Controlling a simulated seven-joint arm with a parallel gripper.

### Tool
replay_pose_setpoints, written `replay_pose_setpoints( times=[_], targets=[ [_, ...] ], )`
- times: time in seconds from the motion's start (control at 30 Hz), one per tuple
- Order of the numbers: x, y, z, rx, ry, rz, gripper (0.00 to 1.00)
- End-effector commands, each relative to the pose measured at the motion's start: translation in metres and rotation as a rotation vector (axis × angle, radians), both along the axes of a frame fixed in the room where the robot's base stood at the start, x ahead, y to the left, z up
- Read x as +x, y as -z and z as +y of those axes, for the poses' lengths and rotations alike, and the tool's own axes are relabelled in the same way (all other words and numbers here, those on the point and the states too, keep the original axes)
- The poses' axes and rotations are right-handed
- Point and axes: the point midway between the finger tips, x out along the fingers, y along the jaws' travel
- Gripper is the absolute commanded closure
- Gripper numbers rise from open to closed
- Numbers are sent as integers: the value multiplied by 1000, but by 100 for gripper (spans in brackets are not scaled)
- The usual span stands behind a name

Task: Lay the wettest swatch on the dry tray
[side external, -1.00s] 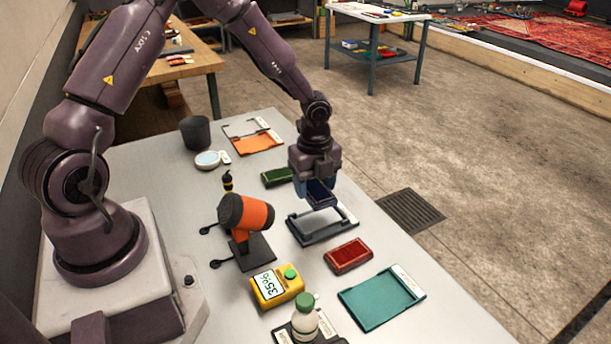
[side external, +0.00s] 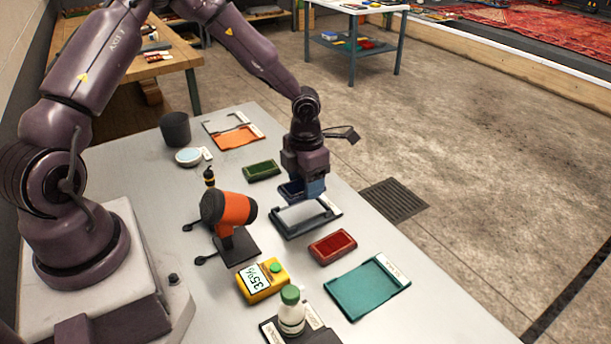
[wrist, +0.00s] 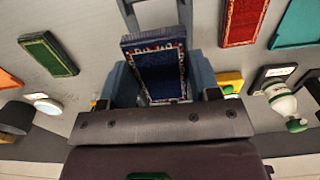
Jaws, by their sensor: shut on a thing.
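My gripper (side external: 303,192) is shut on a dark blue swatch (wrist: 160,72) with a patterned end band. In the wrist view the swatch sits between the two blue-grey fingers; in the side view it is partly hidden behind them. The gripper is just above the rear part of a dark slate tray (side external: 287,231) with a pale bare floor; I cannot tell whether the swatch touches the tray. A red swatch (side external: 333,246) and a green swatch (side external: 262,171) lie on the table. A teal tray (side external: 368,288) and an orange tray (side external: 236,136) are empty. Tray labels are unreadable.
A yellow meter (side external: 263,281) reading about 35%, a white bottle with a green cap (side external: 291,311) and an orange-black device on a stand (side external: 229,212) stand in front. A dark cup (side external: 175,129) and a round pale dish (side external: 188,157) are at the back left.

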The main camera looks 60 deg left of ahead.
Motion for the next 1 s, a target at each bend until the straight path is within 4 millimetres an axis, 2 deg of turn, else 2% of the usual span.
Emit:
replay_pose_setpoints(
  times=[0.3, 0.5, 1.0],
  targets=[
    [0, 31, -1, -1, -1, 2, 67],
    [0, 43, -1, 0, -2, 1, 67],
    [0, 47, 0, 0, -3, 0, 67]
  ],
)
